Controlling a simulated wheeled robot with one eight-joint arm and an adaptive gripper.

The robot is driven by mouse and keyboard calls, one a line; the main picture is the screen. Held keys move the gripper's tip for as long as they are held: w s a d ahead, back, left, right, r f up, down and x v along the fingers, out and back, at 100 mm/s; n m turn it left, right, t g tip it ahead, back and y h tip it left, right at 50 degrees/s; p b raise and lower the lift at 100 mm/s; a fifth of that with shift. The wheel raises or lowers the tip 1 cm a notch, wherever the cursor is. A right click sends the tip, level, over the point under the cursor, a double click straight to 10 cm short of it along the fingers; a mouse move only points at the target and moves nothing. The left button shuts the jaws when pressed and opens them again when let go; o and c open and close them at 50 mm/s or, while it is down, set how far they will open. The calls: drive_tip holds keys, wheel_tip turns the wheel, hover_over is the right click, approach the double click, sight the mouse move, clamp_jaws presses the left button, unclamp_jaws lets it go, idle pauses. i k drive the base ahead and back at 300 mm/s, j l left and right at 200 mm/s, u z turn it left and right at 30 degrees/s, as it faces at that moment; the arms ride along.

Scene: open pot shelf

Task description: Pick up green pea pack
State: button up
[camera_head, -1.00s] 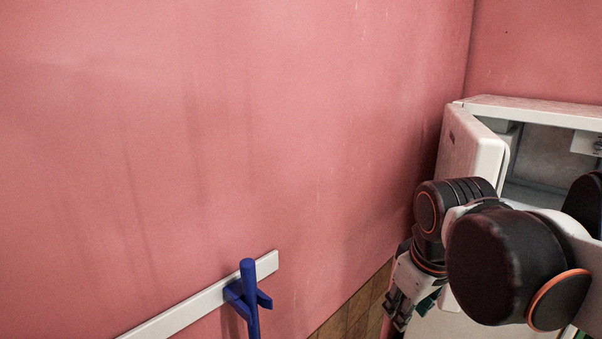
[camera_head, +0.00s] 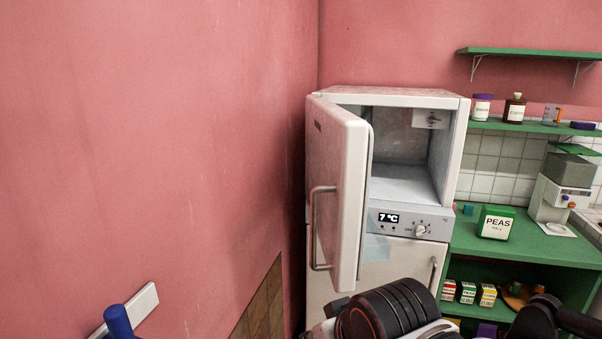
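A large white pack with a green top and the word PEAS (camera_head: 497,223) stands on the green counter, right of the fridge. On the shelf below, a small green-and-white pack (camera_head: 467,292) stands between a red-and-white pack (camera_head: 448,290) and a yellow-and-white pack (camera_head: 487,295). The small packs' labels are too small to read for certain. My arm's black joints show at the bottom centre, in front of the fridge and left of the packs.
The fridge's upper door (camera_head: 338,190) is open and sticks out; the visible inside is empty. A white coffee machine (camera_head: 560,200) stands on the green counter (camera_head: 528,248). Jars stand on the wall shelf (camera_head: 535,126). A blue-handled object (camera_head: 118,322) is at lower left.

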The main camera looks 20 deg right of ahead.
sight(495, 221)
drive_tip(key=j+z, duration=0.4)
drive_tip(key=i+j+z, duration=0.1)
drive_tip(key=j+z, duration=0.3)
drive_tip(key=z, duration=1.25)
drive_tip(key=i+l+u, duration=0.1)
drive_tip(key=i+l, duration=1.2)
drive_tip(key=i+l+u, duration=0.15)
drive_tip(key=i+l, duration=1.1)
drive_tip(key=l, duration=0.15)
drive_tip(key=j+u, duration=0.05)
